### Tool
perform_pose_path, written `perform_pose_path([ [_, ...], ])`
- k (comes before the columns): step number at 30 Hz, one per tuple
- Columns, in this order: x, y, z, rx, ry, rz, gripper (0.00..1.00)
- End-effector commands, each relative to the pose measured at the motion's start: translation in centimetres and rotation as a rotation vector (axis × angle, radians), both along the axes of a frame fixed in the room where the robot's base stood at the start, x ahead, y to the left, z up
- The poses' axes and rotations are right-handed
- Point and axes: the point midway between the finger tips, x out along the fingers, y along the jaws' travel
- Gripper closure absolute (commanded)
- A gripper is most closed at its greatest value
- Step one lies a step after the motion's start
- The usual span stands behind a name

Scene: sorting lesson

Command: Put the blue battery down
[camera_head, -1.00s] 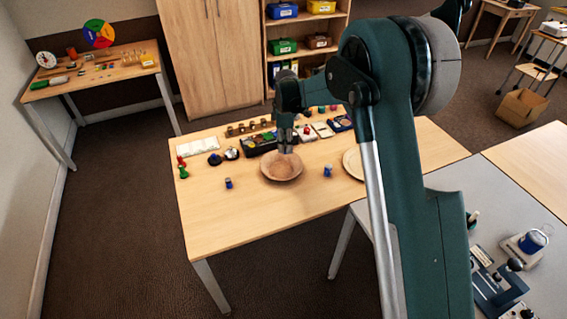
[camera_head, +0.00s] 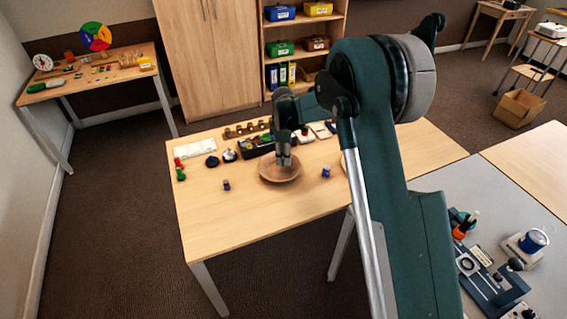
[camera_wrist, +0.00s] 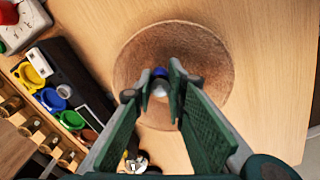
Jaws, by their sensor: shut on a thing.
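My gripper (camera_wrist: 168,82) is shut on the blue battery (camera_wrist: 160,73), a small cylinder with a blue part and a pale silvery end between the fingertips. My gripper also shows in the head view (camera_head: 284,162), over the round brown wooden dish (camera_head: 267,174), where the held battery is mostly hidden. The dish fills the middle of the wrist view (camera_wrist: 203,52). I cannot tell whether the battery touches the dish. Two other small blue cylinders stand on the table, one left (camera_head: 227,185) and one right (camera_head: 326,171) of the dish.
A black tray with coloured cups (camera_wrist: 62,62) and a wooden block with knobs (camera_wrist: 38,128) lie behind the dish. A white tray (camera_head: 195,148) and red and green pieces (camera_head: 180,172) are at the left. The table's front left is clear.

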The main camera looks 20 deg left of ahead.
Motion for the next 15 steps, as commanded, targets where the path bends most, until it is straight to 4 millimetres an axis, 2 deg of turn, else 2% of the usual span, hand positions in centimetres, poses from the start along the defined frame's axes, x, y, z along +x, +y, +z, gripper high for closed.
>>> perform_pose_path([
  [6,0.0,0.0,-2.2,0.000,0.000,0.000,0.98],
  [15,0.0,0.0,-2.5,0.000,0.000,0.000,0.98],
])
